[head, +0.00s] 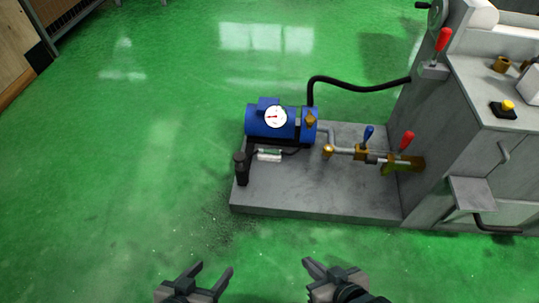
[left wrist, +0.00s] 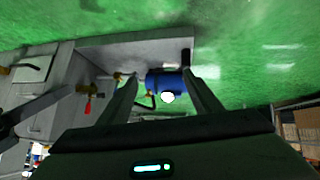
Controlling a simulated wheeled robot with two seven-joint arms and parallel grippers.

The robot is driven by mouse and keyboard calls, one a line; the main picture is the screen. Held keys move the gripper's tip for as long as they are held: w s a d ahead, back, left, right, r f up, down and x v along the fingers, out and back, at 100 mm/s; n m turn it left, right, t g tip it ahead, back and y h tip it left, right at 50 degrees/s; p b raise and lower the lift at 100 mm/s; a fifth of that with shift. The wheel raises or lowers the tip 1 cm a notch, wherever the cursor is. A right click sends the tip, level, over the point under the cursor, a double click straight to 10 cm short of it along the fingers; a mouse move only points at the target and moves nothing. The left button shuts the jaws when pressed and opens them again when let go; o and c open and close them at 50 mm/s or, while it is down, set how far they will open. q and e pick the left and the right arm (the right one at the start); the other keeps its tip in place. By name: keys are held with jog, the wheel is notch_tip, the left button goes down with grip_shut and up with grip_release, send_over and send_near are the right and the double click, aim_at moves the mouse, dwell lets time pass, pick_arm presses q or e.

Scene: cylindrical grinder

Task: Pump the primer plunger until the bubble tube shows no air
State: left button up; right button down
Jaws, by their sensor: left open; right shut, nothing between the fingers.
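The primer plunger, as I take it, is the upright black cylinder (head: 241,168) at the left edge of the grey base plate. A small clear tube with a pale green tint (head: 269,155), apparently the bubble tube, lies beside the blue pump (head: 270,122); whether it holds air is too small to tell. My left gripper (head: 208,268) is open and empty, in front of the plate and apart from the plunger. In the left wrist view its spread fingers (left wrist: 160,74) frame the blue pump (left wrist: 166,82). My right gripper (head: 312,264) is shut and empty, in front of the plate.
A black hose (head: 355,84) runs to the grey grinder (head: 440,150) at right. The green floor (head: 120,190) at left is clear.

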pick_arm(q)
grip_shut()
dwell(1.8)
